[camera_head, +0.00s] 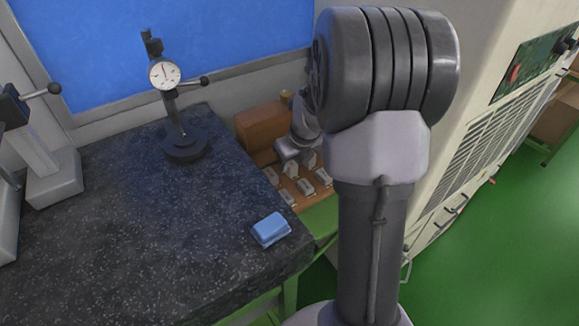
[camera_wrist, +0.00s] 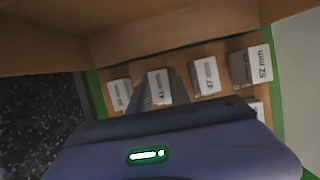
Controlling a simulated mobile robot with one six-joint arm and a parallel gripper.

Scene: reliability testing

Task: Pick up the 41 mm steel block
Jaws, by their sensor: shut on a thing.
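The 41 mm steel block (camera_wrist: 159,86), pale with a label that appears to read 41, is between the two grey fingers of my gripper (camera_wrist: 158,96) in the wrist view. The fingers are shut on it from both sides. Whether its lower end is clear of the tray is hidden by the gripper. In the head view my gripper (camera_head: 297,158) points down over the rows of blocks, small and partly hidden behind my arm.
Other blocks stand close by: one marked 47 (camera_wrist: 205,77) and one marked 52 mm (camera_wrist: 251,67) to the right, another (camera_wrist: 119,95) to the left. A wooden wall (camera_wrist: 175,36) rises behind. The dark granite table (camera_head: 130,235) carries a dial gauge stand (camera_head: 184,146) and a blue item (camera_head: 270,229).

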